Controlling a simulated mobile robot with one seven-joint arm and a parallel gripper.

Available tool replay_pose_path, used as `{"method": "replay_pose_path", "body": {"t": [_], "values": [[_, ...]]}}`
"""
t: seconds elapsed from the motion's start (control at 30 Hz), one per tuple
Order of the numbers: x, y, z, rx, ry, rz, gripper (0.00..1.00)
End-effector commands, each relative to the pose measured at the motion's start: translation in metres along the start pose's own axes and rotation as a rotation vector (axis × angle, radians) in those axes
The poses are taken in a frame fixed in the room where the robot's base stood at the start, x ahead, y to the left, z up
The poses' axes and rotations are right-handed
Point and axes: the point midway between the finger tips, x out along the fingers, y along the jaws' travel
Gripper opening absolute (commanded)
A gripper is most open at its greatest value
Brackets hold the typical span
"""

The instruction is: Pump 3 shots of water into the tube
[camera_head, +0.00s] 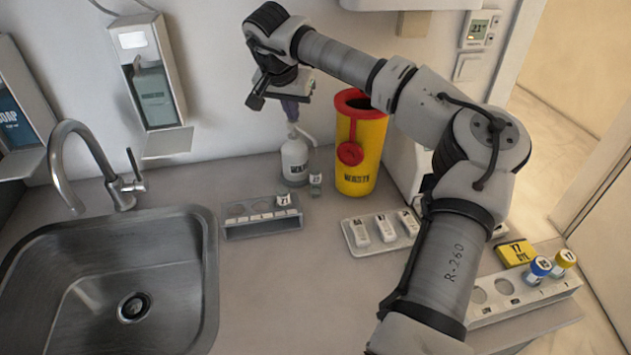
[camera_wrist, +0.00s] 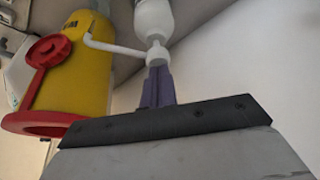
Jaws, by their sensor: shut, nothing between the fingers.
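A white pump bottle (camera_head: 294,163) stands on the counter near the back wall, its nozzle pointing right. A small labelled tube (camera_head: 315,184) stands upright beside the bottle, roughly below the nozzle's end. My gripper (camera_head: 291,118) is shut and empty, pointing down right above the pump head. In the wrist view, my purple fingertips (camera_wrist: 157,70) are together and meet or nearly meet the white pump head (camera_wrist: 158,53); I cannot tell whether they touch. The bottle (camera_wrist: 153,17) shows partly at that view's top edge. The liquid level in the tube is too small to tell.
A red-and-yellow waste bin (camera_head: 362,160) stands right of the bottle. A grey rack (camera_head: 236,231) and a white tray (camera_head: 358,246) lie in front. A white rack (camera_head: 510,309) with capped tubes and a yellow box (camera_head: 516,253) are at right. A sink (camera_head: 205,290) is at left.

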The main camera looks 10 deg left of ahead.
Motion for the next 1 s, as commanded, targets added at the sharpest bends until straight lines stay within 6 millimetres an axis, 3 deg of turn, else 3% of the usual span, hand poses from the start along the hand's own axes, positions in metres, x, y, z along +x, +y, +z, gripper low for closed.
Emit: {"method": "replay_pose_path", "body": {"t": [0.33,0.57,1.0], "values": [[0.013,0.001,0.006,0.000,-0.003,0.002,0.00],[0.012,0.001,0.006,0.000,-0.004,0.003,0.00],[-0.010,0.000,-0.004,0.000,-0.004,0.002,0.00]]}}
